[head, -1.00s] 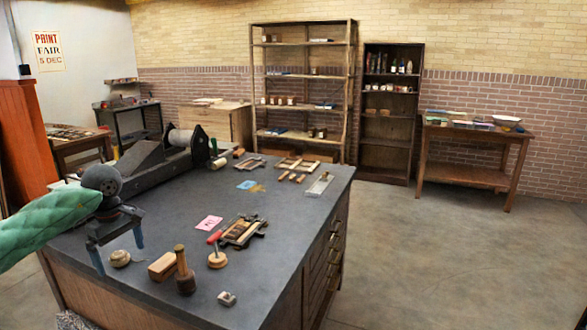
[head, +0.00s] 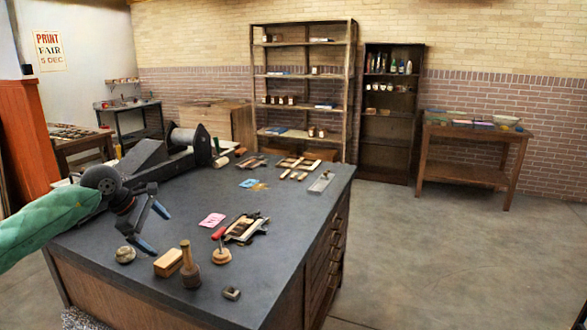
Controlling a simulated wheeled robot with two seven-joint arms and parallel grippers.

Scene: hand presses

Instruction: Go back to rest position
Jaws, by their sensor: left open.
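My left arm, in a green sleeve, comes in from the left in the head view. My left gripper (head: 153,227) is open and empty, with its two blue-tipped fingers spread apart over the left part of the dark worktop (head: 275,215). A round pale object (head: 125,254) is on the worktop below and left of the fingers. A wooden block (head: 168,263) and an upright wooden mallet (head: 190,265) are nearer the front. My right gripper is not in view.
A hand press (head: 165,155) stands along the worktop's far left. A wooden-knobbed tool (head: 221,253), a small metal piece (head: 231,293), a pink card (head: 212,220) and a dark-framed tray (head: 245,229) lie on the worktop. The floor at right is clear.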

